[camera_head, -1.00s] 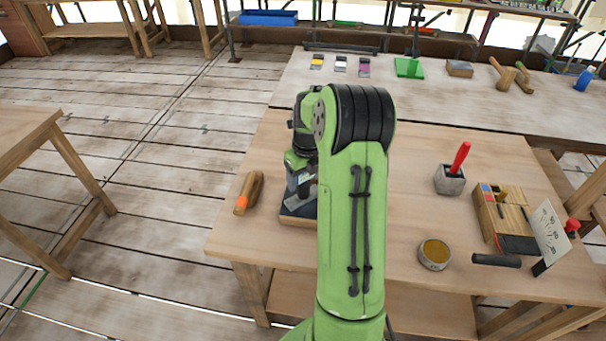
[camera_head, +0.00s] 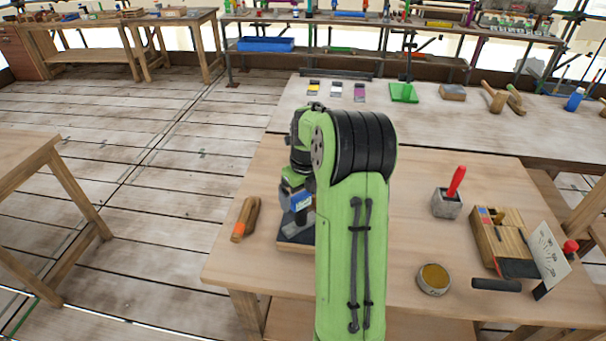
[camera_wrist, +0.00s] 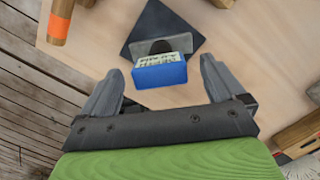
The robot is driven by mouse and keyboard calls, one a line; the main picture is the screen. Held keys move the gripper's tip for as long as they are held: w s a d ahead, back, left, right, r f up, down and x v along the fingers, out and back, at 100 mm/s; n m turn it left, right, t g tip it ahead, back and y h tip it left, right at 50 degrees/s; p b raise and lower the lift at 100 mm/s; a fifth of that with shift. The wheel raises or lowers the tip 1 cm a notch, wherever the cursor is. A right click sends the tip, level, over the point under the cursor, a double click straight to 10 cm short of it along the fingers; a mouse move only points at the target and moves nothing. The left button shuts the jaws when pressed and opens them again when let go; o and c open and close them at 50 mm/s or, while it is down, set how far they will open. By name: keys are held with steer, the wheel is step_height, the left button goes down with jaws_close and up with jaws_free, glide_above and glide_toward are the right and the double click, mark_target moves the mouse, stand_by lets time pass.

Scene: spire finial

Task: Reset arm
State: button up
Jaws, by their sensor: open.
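My gripper (camera_wrist: 158,90) is open and empty in the wrist view, its two grey fingers wide apart above the wooden table (camera_head: 400,190). In the head view my green arm hides most of the gripper. The blue block (camera_head: 300,201) and the dark pad (camera_head: 294,238) show partly to the left of the arm.
A wooden piece with an orange band (camera_head: 245,219) lies left of the pad. To the right are a stone cup with a red-handled tool (camera_head: 447,204), a round tin (camera_head: 434,279), a wooden box (camera_head: 498,238) and a dark cylinder (camera_head: 495,285).

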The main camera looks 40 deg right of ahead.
mark_target(304, 209)
step_height(304, 209, up, 12)
steer(key=s+p, duration=0.1)
steer(key=p, duration=0.1)
steer(key=shift+s+a, duration=0.15)
steer(key=shift+s, duration=0.15)
